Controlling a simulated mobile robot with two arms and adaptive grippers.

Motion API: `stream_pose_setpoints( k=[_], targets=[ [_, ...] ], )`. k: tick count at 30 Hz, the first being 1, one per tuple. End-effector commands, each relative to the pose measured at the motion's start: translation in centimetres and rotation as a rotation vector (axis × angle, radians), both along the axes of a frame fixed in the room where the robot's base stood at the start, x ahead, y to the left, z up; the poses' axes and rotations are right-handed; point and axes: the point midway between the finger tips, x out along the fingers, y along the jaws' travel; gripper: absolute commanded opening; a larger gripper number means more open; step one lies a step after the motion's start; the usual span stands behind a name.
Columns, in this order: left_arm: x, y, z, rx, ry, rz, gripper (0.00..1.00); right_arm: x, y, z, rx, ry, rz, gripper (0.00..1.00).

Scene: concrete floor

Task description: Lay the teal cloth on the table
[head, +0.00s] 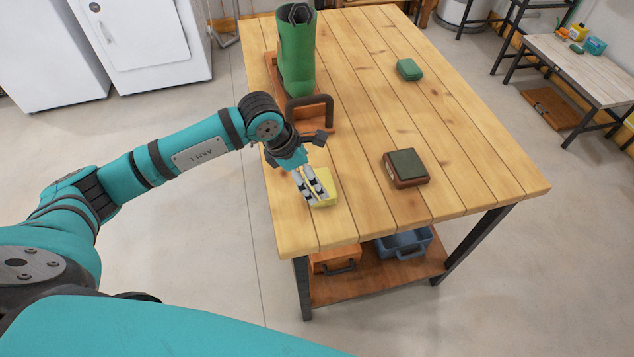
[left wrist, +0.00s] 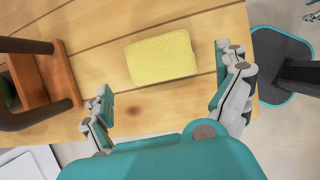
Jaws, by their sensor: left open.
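I see no teal cloth that I can make out for certain. A small teal item (head: 595,46) lies on the low side table at the far right, too small to identify. The wooden table (head: 455,165) fills the middle of the head view. My left gripper (head: 313,187) is open above the table's near left part, over a yellow sponge-like block (head: 327,190). In the left wrist view the yellow block (left wrist: 161,57) lies flat between and beyond the spread fingers (left wrist: 163,75), and nothing is held. My right gripper is not in view.
A green boot (head: 297,55) stands by a wooden carrier with a dark handle (head: 310,112) at the table's left. A green case (head: 409,69) and a brown box with dark green top (head: 406,168) lie right of it. The table's right side is clear.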

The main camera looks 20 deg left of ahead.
Motion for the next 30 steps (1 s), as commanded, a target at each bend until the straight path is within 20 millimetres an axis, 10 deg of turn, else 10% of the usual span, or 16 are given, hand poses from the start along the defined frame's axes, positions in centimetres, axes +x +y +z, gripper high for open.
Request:
stream_pose_setpoints(
  k=[12,30],
  targets=[
    [-1.6,1.7,5.4,0.001,-0.001,0.0,1.0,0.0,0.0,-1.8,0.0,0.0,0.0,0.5],
    [-1.8,1.1,5.5,-0.023,0.002,-0.006,1.0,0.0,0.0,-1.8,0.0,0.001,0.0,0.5]
  ],
)
